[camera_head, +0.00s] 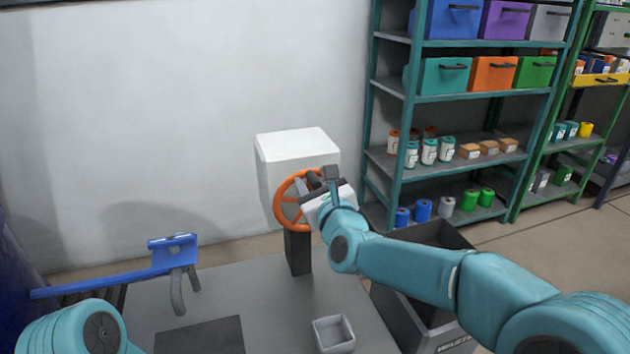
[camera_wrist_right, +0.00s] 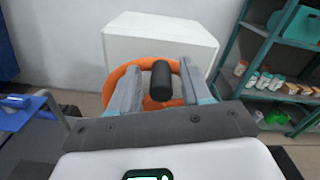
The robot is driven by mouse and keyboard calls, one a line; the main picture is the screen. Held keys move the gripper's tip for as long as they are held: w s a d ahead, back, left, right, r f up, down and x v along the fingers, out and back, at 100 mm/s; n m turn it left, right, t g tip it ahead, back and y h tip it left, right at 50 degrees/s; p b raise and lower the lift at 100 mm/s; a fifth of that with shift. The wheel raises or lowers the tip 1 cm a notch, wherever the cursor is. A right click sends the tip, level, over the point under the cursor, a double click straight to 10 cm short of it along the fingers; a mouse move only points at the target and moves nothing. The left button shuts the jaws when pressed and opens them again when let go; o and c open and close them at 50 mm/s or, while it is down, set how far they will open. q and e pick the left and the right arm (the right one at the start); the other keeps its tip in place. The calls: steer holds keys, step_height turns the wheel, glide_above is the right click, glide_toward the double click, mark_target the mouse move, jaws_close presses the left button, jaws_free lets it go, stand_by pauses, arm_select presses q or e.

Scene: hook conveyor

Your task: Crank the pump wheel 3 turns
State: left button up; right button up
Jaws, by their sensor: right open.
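The orange pump wheel (camera_head: 280,205) stands upright on the front of a white box (camera_head: 290,150). It also shows in the right wrist view (camera_wrist_right: 113,80). A black handle (camera_wrist_right: 161,80) sticks out from the wheel towards the wrist camera. My right gripper (camera_head: 318,184) is at the wheel's upper right and covers part of it. In the right wrist view its two fingers (camera_wrist_right: 159,72) are open, one on each side of the handle, with visible gaps. Part of my left arm shows at the bottom left, but its gripper is out of view.
A black post (camera_head: 298,253) stands under the box on a grey table (camera_head: 250,290). A blue rail with a hook (camera_head: 178,292) is at the left. A small grey tray (camera_head: 334,334) sits in front. A dark bin (camera_head: 435,330) and a teal shelf (camera_head: 385,160) stand right.

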jaws_close()
steer(key=shift+a+f, duration=0.1)
steer(key=shift+a, duration=0.05)
